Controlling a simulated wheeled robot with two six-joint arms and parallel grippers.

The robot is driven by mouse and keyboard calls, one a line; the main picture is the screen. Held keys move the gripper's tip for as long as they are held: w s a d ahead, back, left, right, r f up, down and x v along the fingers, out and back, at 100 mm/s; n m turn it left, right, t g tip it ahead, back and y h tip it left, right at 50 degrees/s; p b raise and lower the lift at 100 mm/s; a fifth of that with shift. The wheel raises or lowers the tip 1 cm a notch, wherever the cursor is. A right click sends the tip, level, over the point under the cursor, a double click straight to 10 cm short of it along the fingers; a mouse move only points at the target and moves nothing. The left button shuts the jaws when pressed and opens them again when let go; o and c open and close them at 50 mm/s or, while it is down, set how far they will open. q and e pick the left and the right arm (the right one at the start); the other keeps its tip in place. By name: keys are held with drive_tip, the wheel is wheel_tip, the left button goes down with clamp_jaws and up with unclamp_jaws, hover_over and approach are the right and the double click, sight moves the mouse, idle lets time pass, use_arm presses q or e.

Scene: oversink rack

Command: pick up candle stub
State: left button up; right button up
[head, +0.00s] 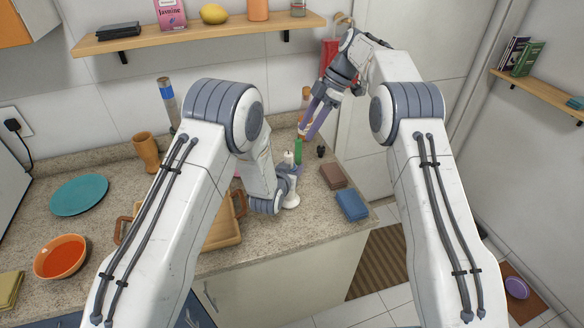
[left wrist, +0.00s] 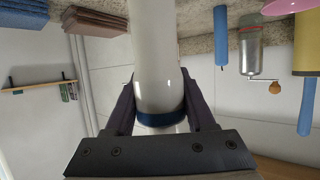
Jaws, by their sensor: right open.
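A white cylinder, which I take as the candle stub (left wrist: 158,60), fills the middle of the left wrist view, with a blue band near its lower end there. In the head view the candle stub (head: 289,157) shows as a small white shape above the counter. My left gripper (head: 292,170) has its fingers on either side of it; in the left wrist view both fingers (left wrist: 160,105) appear to press against its sides. Its far end runs out of that view. My right gripper (head: 308,120) is open, higher up at the back of the counter.
A green item (head: 298,149) stands just behind my left gripper. Brown (head: 333,175) and blue (head: 352,204) folded pads lie to the right. A wooden tray (head: 222,236), an orange bowl (head: 60,257) and a teal plate (head: 79,194) are to the left. A shelf (head: 200,34) hangs above.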

use_arm(q)
clamp_jaws()
use_arm(e)
drive_tip(key=shift+o, duration=1.4)
drive_tip(key=n+t+h, duration=0.6)
drive_tip(key=n, duration=0.9)
approach(288, 155)
drive_tip(key=x, duration=0.3)
drive_tip(key=d+x, duration=0.1)
drive_tip(key=x, duration=0.1)
drive_tip(key=shift+f, duration=0.2)
drive_tip(key=shift+a+x, duration=0.25)
drive_tip(key=shift+x, duration=1.05)
drive_tip(key=shift+a+x, duration=0.2)
drive_tip(key=shift+x, duration=1.15)
